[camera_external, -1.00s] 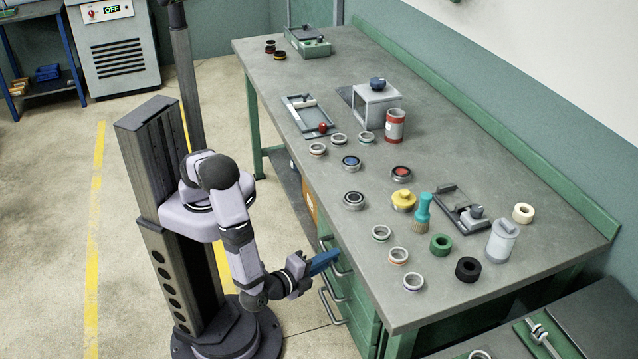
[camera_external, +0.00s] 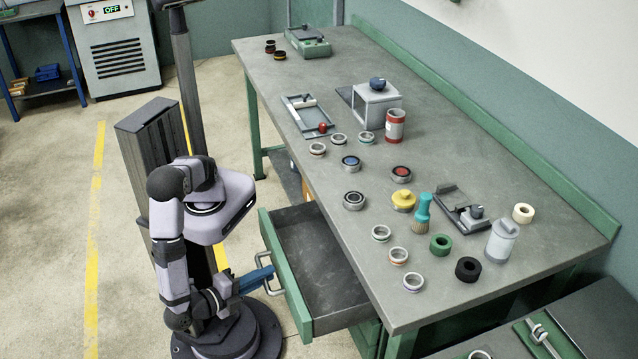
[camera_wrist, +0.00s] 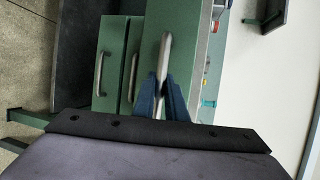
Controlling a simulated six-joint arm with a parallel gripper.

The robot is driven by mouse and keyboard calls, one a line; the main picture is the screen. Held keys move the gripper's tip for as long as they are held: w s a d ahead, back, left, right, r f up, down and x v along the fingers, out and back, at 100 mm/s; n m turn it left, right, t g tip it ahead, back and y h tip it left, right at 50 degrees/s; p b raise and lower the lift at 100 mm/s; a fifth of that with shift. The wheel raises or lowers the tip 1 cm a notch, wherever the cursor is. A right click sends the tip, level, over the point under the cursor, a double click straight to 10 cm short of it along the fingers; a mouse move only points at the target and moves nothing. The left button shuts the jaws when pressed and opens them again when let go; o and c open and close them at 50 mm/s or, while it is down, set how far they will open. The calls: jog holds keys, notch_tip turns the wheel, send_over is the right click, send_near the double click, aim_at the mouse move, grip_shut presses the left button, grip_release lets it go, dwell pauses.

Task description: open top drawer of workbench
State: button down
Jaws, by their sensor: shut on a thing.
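The green workbench (camera_external: 300,130) has its top drawer (camera_external: 322,262) pulled well out, and the inside shows bare and grey. My gripper (camera_external: 262,276) is at the drawer's front, its blue fingers shut on the grey bar handle (camera_external: 273,288). In the wrist view my blue fingers (camera_wrist: 160,98) close around the upright-looking handle (camera_wrist: 163,62) in front of the green drawer front (camera_wrist: 152,40). Lower drawers are partly hidden behind the open one in the external view.
A second dark bench (camera_external: 590,320) is at lower right.

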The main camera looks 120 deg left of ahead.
jog(key=shift+s+d, duration=1.1)
jog(key=shift+d, duration=0.05)
jog(key=c, duration=2.1)
grip_release()
jog(key=shift+b+v, duration=0.65)
jog(key=shift+v, duration=3)
